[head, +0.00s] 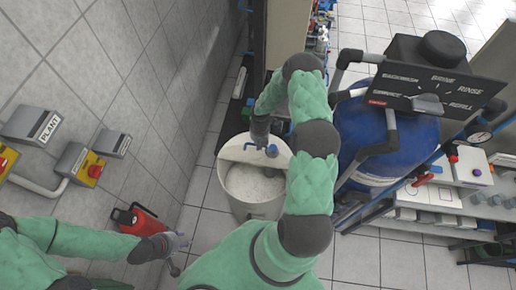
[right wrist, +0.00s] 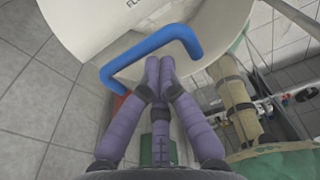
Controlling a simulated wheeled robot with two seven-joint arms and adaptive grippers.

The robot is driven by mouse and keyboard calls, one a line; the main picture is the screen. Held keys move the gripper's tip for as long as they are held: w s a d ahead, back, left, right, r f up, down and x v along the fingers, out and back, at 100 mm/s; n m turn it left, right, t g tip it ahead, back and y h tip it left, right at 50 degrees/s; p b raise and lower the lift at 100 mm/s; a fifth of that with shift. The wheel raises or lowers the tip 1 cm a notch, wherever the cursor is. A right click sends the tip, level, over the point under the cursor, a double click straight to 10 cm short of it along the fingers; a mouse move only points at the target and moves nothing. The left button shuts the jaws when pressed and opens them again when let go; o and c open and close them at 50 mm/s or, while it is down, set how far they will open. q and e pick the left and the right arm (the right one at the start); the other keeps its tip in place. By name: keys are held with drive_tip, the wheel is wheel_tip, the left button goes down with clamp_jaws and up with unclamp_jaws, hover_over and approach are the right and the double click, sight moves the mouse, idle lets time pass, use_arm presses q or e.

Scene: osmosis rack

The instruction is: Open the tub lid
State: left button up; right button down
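The white tub (head: 252,209) stands on the floor by the wall, with white granular material in its visible opening. A pale lid panel (head: 235,152) covers its far part and carries a blue handle (head: 271,151). In the right wrist view the handle (right wrist: 150,52) is a bent bar on the white lid. My right gripper (head: 261,128) is over the lid at the handle. Its purple fingers (right wrist: 159,72) are closed together, tips just beside the bar; contact is unclear. My left gripper (head: 176,243) is low at the left, away from the tub; its finger opening is unclear.
A blue tank (head: 390,145) with a control panel (head: 432,92) is right of the tub. Wall boxes (head: 82,163) are at left. Floor in front of the tub is partly clear.

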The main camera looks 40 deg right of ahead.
drive_tip(key=shift+d, duration=0.1)
idle(0.5)
wheel_tip(320, 180, up, 12)
drive_tip(key=shift+w+d, duration=0.4)
drive_tip(key=shift+d, duration=0.05)
